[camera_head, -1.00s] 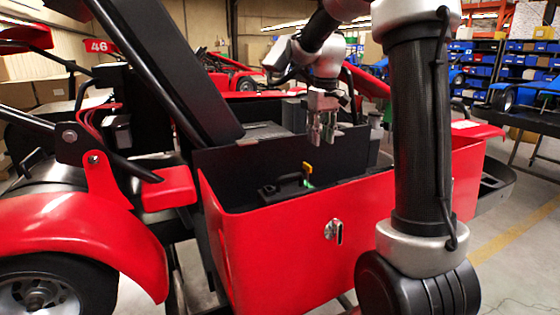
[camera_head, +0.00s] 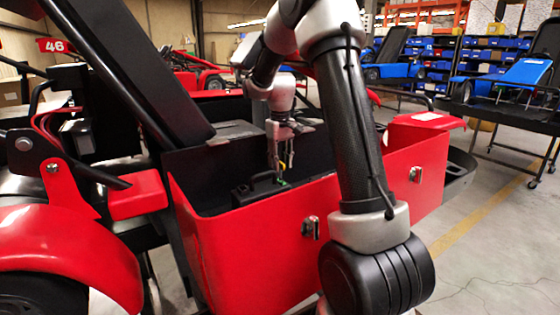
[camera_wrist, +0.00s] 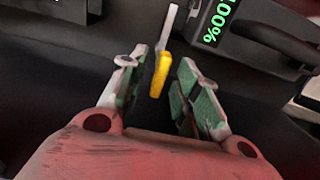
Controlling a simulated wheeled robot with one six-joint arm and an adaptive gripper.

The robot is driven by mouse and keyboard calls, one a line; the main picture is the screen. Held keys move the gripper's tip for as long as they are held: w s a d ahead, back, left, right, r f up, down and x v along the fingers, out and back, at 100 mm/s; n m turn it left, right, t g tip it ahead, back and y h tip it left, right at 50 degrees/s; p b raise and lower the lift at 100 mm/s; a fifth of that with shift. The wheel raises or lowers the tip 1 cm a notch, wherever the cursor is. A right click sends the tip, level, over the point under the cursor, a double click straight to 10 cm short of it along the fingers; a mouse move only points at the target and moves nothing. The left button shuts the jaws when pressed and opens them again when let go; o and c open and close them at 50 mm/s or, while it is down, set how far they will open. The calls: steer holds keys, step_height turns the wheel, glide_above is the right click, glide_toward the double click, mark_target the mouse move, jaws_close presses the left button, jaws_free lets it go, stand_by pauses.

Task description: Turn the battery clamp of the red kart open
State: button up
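The battery clamp is a grey lever with a yellow tip (camera_wrist: 160,75); it lies between my open fingers in the wrist view. No contact shows there. In the head view a bit of the yellow tip (camera_head: 290,158) shows beside the fingers. The battery (camera_head: 257,190) is a black box with a handle inside the red kart's open red bin (camera_head: 255,250). In the wrist view the battery's green 100% display (camera_wrist: 218,22) is at upper right. My gripper (camera_head: 281,164) points down into the bin and is open, also in the wrist view (camera_wrist: 156,65).
The bin's red front wall carries metal latches (camera_head: 310,227). A black slanted panel (camera_head: 130,70) rises left of my arm. A blue kart on a stand (camera_head: 515,85) is at the right. The floor to the right (camera_head: 490,245) is clear.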

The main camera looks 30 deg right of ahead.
jaws_close()
steer(key=shift+n, duration=0.4)
steer(key=n, duration=0.3)
steer(key=shift+n, duration=0.3)
steer(key=n, duration=0.4)
steer(key=shift+n, duration=0.3)
steer(key=n, duration=0.8)
steer(key=shift+n, duration=0.6)
